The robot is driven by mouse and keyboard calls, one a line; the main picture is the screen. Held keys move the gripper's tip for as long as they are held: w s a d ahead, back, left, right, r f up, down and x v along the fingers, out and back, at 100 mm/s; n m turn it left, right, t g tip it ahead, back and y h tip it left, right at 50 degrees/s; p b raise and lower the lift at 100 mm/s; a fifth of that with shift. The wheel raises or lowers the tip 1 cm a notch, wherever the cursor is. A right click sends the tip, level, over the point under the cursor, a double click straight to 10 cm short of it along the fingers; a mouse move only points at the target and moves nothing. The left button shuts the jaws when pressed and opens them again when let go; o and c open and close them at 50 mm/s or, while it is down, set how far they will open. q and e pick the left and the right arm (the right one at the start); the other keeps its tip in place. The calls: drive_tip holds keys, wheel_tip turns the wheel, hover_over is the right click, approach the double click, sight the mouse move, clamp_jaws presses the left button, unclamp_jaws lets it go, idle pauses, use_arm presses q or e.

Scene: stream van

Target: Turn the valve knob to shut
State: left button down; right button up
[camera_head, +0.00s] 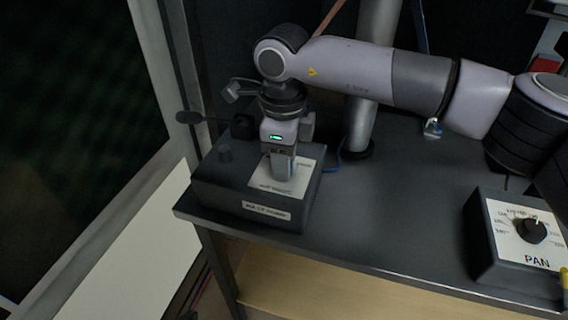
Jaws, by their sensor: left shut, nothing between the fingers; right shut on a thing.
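A dark grey box (225,190) stands at the left end of the dark table. It has a white plate (292,187) with small print on its top and a label strip on its front. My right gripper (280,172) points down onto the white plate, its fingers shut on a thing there. The fingers hide that thing, which appears to be the valve knob. I cannot read the knob's angle. My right arm reaches in from the right. My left gripper is out of view.
A second dark box (483,236) marked PAN, with a black knob (531,230), stands at the right. A vertical grey pole (372,100) rises behind my arm. A small microphone-like stalk (190,117) is left of the first box. The middle of the table (400,205) is clear.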

drive_tip(key=shift+n, duration=1)
drive_tip(key=n+b, duration=0.1)
drive_tip(key=n, duration=0.2)
drive_tip(key=shift+w+n, duration=0.1)
drive_tip(key=shift+n, duration=0.2)
drive_tip(key=shift+n+b, duration=0.35)
drive_tip(key=shift+n, duration=1.95)
drive_tip(key=o, duration=1)
drive_tip(key=shift+o, duration=0.2)
drive_tip(key=shift+r, duration=3.65)
